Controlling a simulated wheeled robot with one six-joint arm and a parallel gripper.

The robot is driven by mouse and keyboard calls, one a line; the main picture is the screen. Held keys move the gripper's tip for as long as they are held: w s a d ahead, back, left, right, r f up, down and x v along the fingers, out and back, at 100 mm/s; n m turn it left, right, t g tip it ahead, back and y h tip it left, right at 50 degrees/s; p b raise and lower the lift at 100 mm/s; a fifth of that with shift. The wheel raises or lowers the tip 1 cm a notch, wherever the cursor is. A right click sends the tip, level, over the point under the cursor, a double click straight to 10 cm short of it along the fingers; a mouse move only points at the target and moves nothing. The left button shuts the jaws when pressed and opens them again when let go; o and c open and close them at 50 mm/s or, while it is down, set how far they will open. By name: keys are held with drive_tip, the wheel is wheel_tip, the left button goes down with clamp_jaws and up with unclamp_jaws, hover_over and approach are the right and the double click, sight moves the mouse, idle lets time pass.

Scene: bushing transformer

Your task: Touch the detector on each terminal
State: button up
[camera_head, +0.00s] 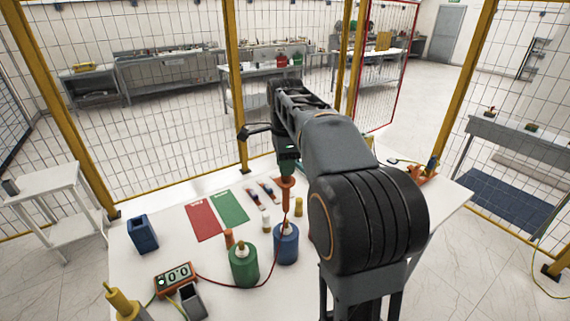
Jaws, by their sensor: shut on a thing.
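My gripper (288,165) is shut on an orange-red detector probe (286,190), which points down. A red cable runs from the probe to an orange meter (175,278) at the front left of the table; its display seems to read zeros. The probe stands over the blue transformer (286,247), its lower end close to the pale terminal (287,229) on top. I cannot tell whether they touch. A green transformer (243,268) with a pale terminal (242,247) stands to the left. My arm hides the table's right part.
The white table (140,268) holds a red mat (203,221), a green mat (229,207), a blue holder (143,233), a grey box (191,301) and a yellow post (121,303). Small cylinders stand near the transformers. Yellow-framed mesh fencing (170,140) stands behind the table.

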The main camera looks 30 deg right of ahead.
wheel_tip(320, 180, up, 3)
drive_tip(key=shift+f+p, duration=0.15)
drive_tip(key=shift+p, duration=0.85)
drive_tip(key=shift+r, duration=2.2)
